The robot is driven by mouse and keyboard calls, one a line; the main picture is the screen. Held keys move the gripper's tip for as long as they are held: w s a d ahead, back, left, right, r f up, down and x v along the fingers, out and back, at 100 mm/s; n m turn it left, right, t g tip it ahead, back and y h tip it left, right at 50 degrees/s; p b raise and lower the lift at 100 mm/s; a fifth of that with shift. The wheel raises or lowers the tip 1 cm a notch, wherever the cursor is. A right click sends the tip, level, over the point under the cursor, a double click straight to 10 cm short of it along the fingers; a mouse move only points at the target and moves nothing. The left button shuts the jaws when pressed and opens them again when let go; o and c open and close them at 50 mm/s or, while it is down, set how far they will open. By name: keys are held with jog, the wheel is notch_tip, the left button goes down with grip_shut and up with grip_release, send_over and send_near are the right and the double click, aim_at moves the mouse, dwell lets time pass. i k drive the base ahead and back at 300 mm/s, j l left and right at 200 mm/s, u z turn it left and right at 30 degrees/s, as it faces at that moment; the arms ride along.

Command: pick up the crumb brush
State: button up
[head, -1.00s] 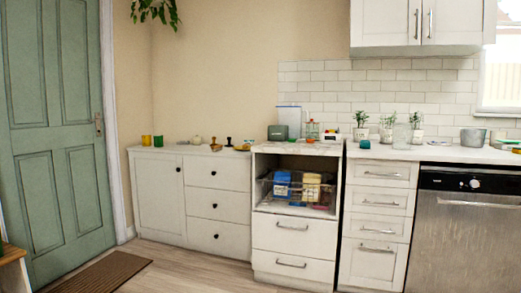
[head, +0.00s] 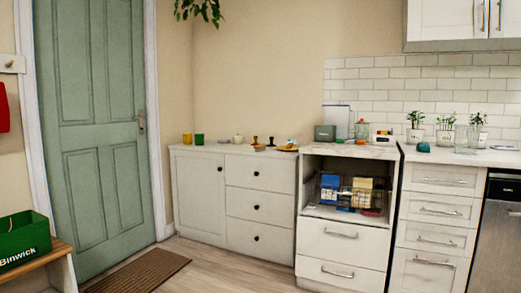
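I cannot make out the crumb brush for certain at this size. Two small dark upright items, one on the left (head: 255,141) and one on the right (head: 271,142), stand on the white sideboard (head: 210,180); either could be a handled tool, but their shape is too small to tell. Just right of them is a low orange-yellow dish (head: 287,149) with something pale blue in or behind it. My gripper is not in view.
A yellow cup (head: 187,139), a green cup (head: 199,139) and a pale round pot (head: 238,139) share the sideboard. A wire basket (head: 328,194) sits in the open niche. A brown mat (head: 140,273) lies by the green door (head: 95,130). A bench holds a green crate (head: 25,240).

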aim_at(262, 148)
jog(key=i+j+u, duration=0.1)
jog(key=i+u, duration=0.25)
jog(key=i, duration=0.85)
